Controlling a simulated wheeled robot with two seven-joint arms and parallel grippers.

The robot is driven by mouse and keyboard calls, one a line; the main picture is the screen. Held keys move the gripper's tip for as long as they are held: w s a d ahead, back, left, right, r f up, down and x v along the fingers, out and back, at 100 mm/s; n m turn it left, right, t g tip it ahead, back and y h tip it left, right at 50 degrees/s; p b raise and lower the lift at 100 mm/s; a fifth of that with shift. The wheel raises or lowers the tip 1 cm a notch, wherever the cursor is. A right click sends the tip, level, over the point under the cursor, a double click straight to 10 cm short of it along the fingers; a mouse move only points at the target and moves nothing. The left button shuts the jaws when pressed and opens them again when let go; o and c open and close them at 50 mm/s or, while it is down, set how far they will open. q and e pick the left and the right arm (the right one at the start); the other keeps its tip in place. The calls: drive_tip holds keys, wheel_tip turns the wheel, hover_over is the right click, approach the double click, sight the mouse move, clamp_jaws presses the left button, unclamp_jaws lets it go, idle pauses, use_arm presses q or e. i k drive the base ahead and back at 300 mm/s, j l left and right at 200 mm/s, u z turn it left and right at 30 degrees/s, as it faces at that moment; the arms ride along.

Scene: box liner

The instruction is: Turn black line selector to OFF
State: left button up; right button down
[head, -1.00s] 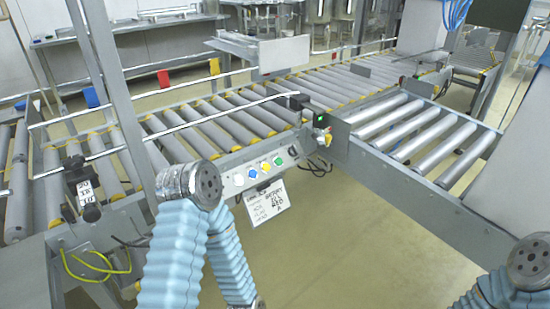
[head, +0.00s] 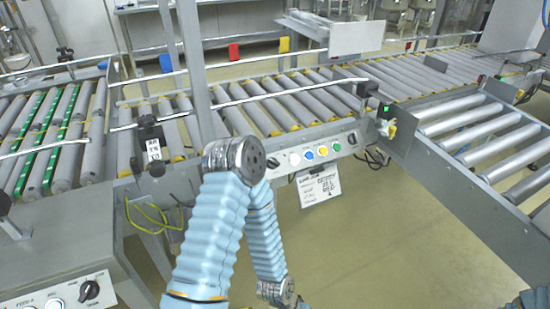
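Another black knob (head: 352,138) is at the right end of a button row on the conveyor's side panel. I cannot tell from the labels which one is the line selector, nor read either setting. My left arm, in a blue ribbed sleeve, rises in the middle foreground. Its gripper is out of view.
Roller conveyors (head: 290,100) run across the back. A grey upright post (head: 192,65) stands behind my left arm. The floor (head: 390,250) at lower right is clear.

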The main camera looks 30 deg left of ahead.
sight(273, 163)
drive_tip(key=u, duration=1)
